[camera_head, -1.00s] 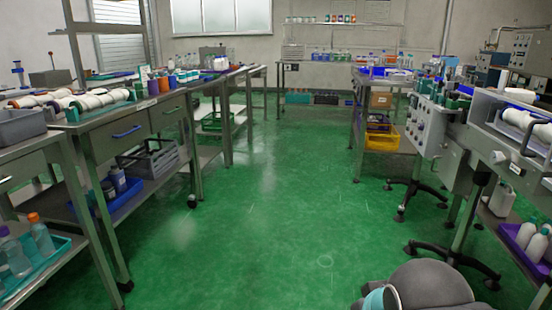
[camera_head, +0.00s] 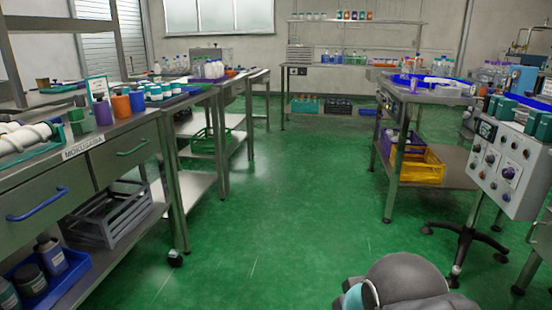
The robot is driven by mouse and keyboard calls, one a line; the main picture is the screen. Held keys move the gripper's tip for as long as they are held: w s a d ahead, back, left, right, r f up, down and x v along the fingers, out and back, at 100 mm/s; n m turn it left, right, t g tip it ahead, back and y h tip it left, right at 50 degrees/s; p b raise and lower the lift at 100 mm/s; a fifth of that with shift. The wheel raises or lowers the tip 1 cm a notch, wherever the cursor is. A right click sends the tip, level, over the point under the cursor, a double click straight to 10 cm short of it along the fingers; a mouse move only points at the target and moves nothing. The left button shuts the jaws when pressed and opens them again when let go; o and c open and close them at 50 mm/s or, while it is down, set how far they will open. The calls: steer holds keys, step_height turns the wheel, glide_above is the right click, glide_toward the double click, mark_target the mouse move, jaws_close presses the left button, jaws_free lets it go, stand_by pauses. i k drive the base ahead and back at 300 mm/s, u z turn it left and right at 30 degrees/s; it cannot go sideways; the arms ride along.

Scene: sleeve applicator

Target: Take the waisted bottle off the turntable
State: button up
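I cannot make out a waisted bottle or a turntable for certain at this distance. Several small bottles and a blue tray-like thing (camera_head: 405,79) are on the right-hand bench (camera_head: 420,97), too small to tell apart. My gripper is not in view. Only a grey rounded link of my arm with a teal band shows at the bottom right.
A wide green floor aisle (camera_head: 285,190) runs clear ahead. Left stands a drawer bench (camera_head: 105,170) with rollers and cups. Right stand a control box (camera_head: 505,165) on a wheeled stand and a yellow crate (camera_head: 417,166) on a low shelf. A back bench (camera_head: 330,66) holds bottles.

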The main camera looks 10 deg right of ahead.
mark_target(405, 67)
steer(key=z, duration=0.1)
steer(key=i, duration=1.9)
steer(key=z, duration=0.45)
steer(key=i, duration=1.85)
steer(key=z, duration=0.5)
